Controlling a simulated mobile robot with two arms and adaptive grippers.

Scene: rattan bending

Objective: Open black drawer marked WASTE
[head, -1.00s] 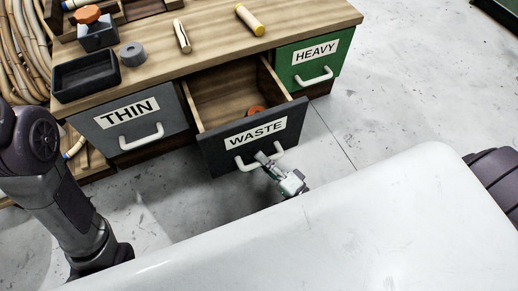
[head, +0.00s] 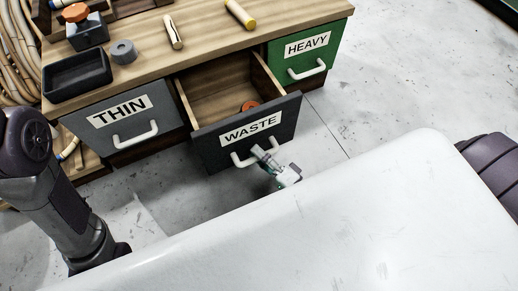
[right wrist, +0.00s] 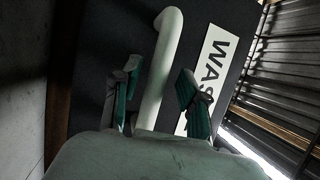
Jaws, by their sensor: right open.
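The black drawer marked WASTE (head: 208,148) stands pulled well out of the workbench in the head view, with an orange round object (head: 250,105) inside it. Its white handle (head: 240,160) crosses the front below the label. In the right wrist view, the handle bar (right wrist: 157,80) runs between the two open fingers (right wrist: 155,90), with a gap on each side. My left arm shows at the left of the head view; its gripper is out of the picture.
The grey THIN drawer (head: 95,137) and green HEAVY drawer (head: 283,72) are closed on either side. On the bench top (head: 140,68) are a black tray (head: 75,78), a grey ring (head: 123,52) and short rods. Bare floor (head: 400,75) lies to the right.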

